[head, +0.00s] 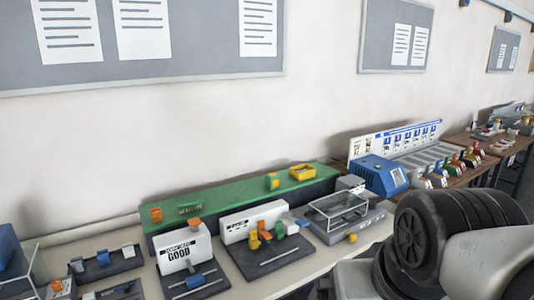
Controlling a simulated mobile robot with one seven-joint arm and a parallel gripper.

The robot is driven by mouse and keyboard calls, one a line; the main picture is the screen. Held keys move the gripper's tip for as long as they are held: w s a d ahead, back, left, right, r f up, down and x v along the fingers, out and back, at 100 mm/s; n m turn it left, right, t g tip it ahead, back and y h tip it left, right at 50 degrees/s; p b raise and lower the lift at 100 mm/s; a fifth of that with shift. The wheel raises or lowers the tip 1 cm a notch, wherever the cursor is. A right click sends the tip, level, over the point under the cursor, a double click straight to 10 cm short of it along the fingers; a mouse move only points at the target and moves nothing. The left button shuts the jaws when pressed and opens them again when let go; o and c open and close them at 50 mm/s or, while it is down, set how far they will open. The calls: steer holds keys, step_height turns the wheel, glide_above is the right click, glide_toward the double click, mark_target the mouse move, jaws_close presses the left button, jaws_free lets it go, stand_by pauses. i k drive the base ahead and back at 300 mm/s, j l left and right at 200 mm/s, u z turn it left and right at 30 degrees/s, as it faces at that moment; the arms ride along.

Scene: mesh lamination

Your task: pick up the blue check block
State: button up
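No single blue check block stands out clearly. I cannot tell which of these, if either, is the check block. My gripper is not in view. Only a thick dark and grey part of what looks like my arm shows at the lower right, and it hides the bench behind it.
A green-topped long box (228,200) runs along the wall with orange and yellow pieces on it. A blue device (379,176), a clear-framed fixture (340,213) and a plate with coloured clamps (270,256) crowd the bench. A blue box (8,247) stands at the far left.

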mark_target(197, 280)
steer(key=l+u, duration=0.1)
steer(key=u, duration=0.95)
